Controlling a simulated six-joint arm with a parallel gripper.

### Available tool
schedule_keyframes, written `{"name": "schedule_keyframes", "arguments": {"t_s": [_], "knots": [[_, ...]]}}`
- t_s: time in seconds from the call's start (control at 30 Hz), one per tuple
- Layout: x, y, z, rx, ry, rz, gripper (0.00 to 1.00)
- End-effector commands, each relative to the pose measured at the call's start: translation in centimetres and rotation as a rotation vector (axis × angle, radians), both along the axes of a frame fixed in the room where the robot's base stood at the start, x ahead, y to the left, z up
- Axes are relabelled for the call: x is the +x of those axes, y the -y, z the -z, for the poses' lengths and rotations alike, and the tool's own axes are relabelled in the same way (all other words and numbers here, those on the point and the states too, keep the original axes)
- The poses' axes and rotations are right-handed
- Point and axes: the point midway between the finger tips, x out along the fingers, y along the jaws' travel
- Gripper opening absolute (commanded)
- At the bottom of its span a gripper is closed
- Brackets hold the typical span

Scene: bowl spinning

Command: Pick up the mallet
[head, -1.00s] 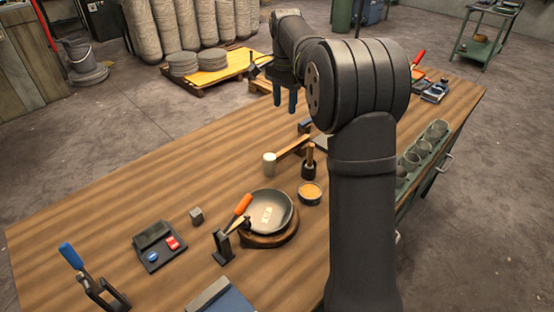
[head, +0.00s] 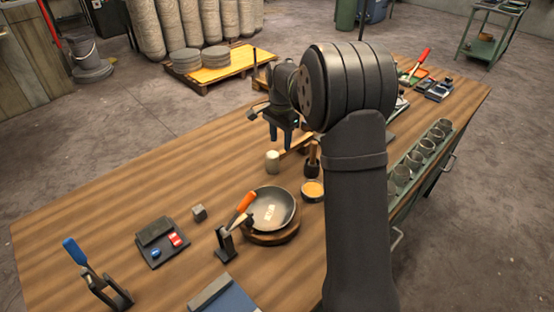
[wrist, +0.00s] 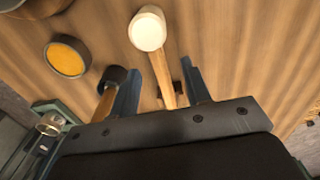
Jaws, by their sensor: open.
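The mallet has a pale cylindrical head (head: 272,162) and a light wooden handle. It lies near the middle of the bench, its handle pointing up and right in the head view, partly hidden by my arm. In the wrist view its pale head (wrist: 148,30) is beyond my fingertips, and its handle (wrist: 161,75) runs back between the fingers. My gripper (head: 280,138) is open and empty, above the handle; in the wrist view its blue fingers (wrist: 160,72) are on either side of the handle. Whether they touch it cannot be told.
A dark-headed wooden-handled tool (head: 312,166) stands close beside the mallet; it also shows by my left finger in the wrist view (wrist: 115,76). An orange-filled round dish (head: 313,189) and a dark bowl (head: 271,210) on a round base are nearer.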

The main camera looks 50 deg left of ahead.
Motion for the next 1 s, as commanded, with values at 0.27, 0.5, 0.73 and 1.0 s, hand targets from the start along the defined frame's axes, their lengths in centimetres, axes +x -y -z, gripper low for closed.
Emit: {"name": "schedule_keyframes", "arguments": {"t_s": [0.27, 0.5, 0.73, 1.0], "knots": [[0.0, 0.0, 2.5, -0.001, 0.0, 0.0, 0.44], [0.0, 0.5, 5.8, -0.002, -0.001, 0.0, 0.44], [0.0, 0.4, 7.4, 0.003, 0.002, 0.0, 0.44], [0.0, 0.4, 7.4, 0.003, 0.002, 0.0, 0.24]]}}
